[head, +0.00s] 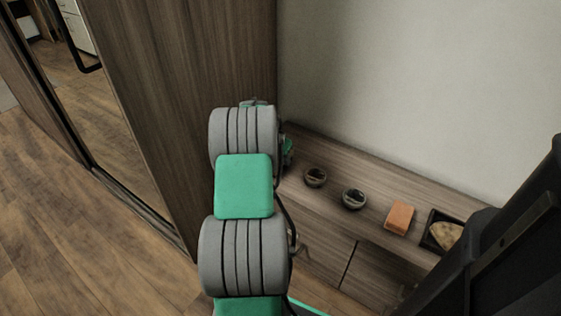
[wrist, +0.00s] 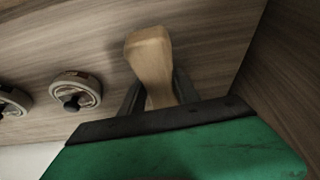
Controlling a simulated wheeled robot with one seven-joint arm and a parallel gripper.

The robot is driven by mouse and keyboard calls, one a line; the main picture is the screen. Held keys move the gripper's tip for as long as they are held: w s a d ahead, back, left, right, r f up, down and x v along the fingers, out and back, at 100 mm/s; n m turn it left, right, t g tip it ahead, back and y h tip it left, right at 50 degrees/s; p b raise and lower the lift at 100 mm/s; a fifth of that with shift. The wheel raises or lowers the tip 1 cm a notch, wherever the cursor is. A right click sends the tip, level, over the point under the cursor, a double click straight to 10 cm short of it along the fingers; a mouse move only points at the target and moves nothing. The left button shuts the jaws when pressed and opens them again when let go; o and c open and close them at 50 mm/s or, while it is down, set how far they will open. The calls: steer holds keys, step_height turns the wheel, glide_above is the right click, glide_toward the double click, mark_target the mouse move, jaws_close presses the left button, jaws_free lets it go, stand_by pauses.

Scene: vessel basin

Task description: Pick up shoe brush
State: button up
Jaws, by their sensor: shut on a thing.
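The shoe brush (wrist: 150,52) shows in the wrist view as a pale wooden piece with a wide rounded end and a narrower neck. My gripper (wrist: 157,92) has its two dark fingers on either side of the neck and is shut on it. The rest of the brush is hidden behind the green gripper body. I cannot tell whether the brush touches the wooden surface behind it. In the head view my arm hides the brush and the fingers.
On the wooden cabinet top (head: 335,158) stand two round dark containers (head: 315,176), (head: 354,199), an orange block (head: 400,218) and a dark tray (head: 429,240) holding a tan item. A tall wooden panel (head: 185,110) rises at the left, and a pale wall (head: 420,80) stands behind.

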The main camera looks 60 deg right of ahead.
jaws_close()
steer(key=shift+r, duration=0.1)
steer(key=shift+r, duration=0.2)
steer(key=r+p, duration=0.1)
steer(key=r, duration=0.2)
steer(key=r+p, duration=0.1)
steer(key=shift+s+a+r+p, duration=0.1)
steer(key=shift+a+r+p, duration=0.2)
steer(key=shift+a, duration=0.05)
steer(key=s+a+r+p, duration=0.3)
steer(key=s+a+r, duration=0.2)
steer(key=a+r, duration=0.3)
steer(key=a, duration=0.4)
steer(key=shift+a+r, duration=0.15)
